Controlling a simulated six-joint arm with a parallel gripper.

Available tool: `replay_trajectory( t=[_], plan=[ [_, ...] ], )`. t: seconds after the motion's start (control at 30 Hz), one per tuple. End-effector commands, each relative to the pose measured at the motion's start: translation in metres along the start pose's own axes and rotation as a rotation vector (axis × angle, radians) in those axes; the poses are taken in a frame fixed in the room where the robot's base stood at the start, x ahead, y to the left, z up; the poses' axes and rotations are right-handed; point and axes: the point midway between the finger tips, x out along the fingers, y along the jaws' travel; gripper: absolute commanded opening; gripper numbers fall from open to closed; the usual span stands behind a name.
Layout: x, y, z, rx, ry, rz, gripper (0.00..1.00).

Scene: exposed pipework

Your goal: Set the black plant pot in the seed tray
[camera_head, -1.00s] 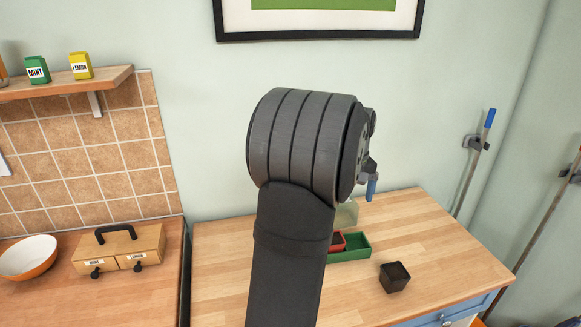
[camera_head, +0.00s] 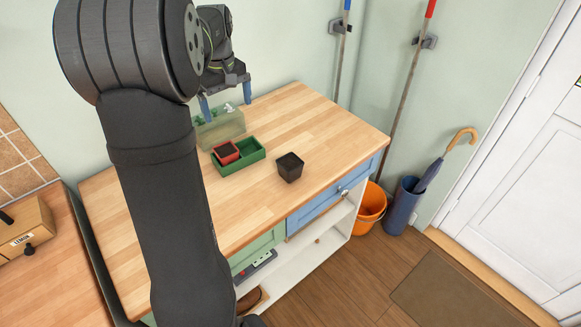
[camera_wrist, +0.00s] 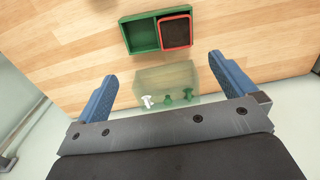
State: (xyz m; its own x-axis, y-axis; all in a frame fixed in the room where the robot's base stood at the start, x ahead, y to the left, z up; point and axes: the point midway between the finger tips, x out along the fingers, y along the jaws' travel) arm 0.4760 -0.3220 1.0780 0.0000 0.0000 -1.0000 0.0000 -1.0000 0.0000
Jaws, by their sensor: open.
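The black plant pot (camera_head: 290,166) stands upright on the wooden worktop, right of the seed tray and apart from it. The green seed tray (camera_head: 253,153) has two compartments; it also shows in the wrist view (camera_wrist: 141,36). A red pot with dark soil (camera_head: 226,152) sits in one compartment, also seen in the wrist view (camera_wrist: 176,32); the other compartment is empty. My gripper (camera_head: 226,98) is open and empty, its blue fingers above the back of the worktop near the tray. In the wrist view my gripper (camera_wrist: 168,75) has its fingers wide apart. The black pot is not in the wrist view.
A pale green translucent box (camera_head: 220,128) with small pegs stands behind the tray, below my gripper; it also shows in the wrist view (camera_wrist: 165,80). The worktop's right side is clear around the black pot. An orange bucket (camera_head: 368,212) stands on the floor.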

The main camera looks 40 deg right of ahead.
Motion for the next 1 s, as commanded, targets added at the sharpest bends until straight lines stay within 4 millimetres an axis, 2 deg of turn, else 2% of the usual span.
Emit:
replay_trajectory(
  t=[0.03,0.1,0.13,0.4,0.53,0.67,1.0],
  plan=[
    [0.0,0.0,0.0,0.0,0.0,0.0,0.96],
    [0.0,0.0,0.0,0.0,0.0,0.0,0.82],
    [0.0,0.0,0.0,0.0,0.0,0.0,0.8],
    [0.0,0.0,0.001,0.006,0.0,0.002,0.8],
    [-0.002,0.002,0.009,0.091,0.0,0.023,0.8],
    [-0.004,0.006,0.028,0.303,0.006,0.076,0.8],
    [-0.01,0.015,0.089,0.991,0.11,0.234,0.8]
  ],
)
